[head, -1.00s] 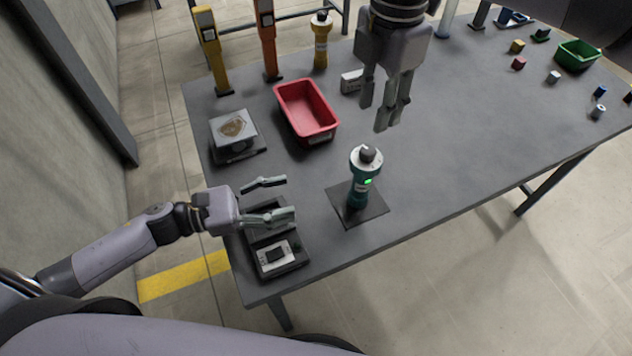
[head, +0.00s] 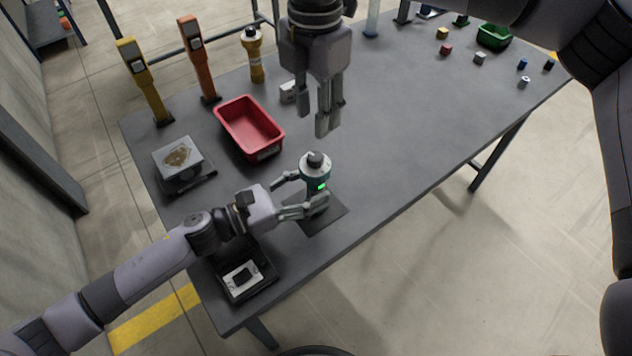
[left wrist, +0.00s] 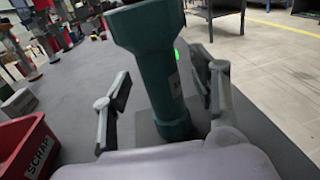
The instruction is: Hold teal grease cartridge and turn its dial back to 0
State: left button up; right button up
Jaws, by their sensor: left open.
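The teal grease cartridge (head: 318,182) stands upright on a dark square mat (head: 328,218) near the table's front edge. Its white top carries a dark dial (head: 315,160), and a green light glows on its side. My left gripper (head: 300,196) is open, with one finger on each side of the cartridge body. In the left wrist view the teal body (left wrist: 152,70) stands between the two spread fingers, with gaps visible; its top is cut off. My right gripper (head: 322,112) hangs above and behind the cartridge, pointing down, fingers apart and empty. The dial's reading is too small to tell.
A red bin (head: 250,128) stands behind and left of the cartridge; its SCRAP label shows in the left wrist view. A scale (head: 180,160) is at the left and a black device (head: 242,280) at the front edge. Coloured blocks and a green bin (head: 494,36) are far right.

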pick_arm(q)
jog(key=shift+x, duration=0.95)
jog(key=shift+c, duration=0.6)
grip_shut()
dwell(0.3)
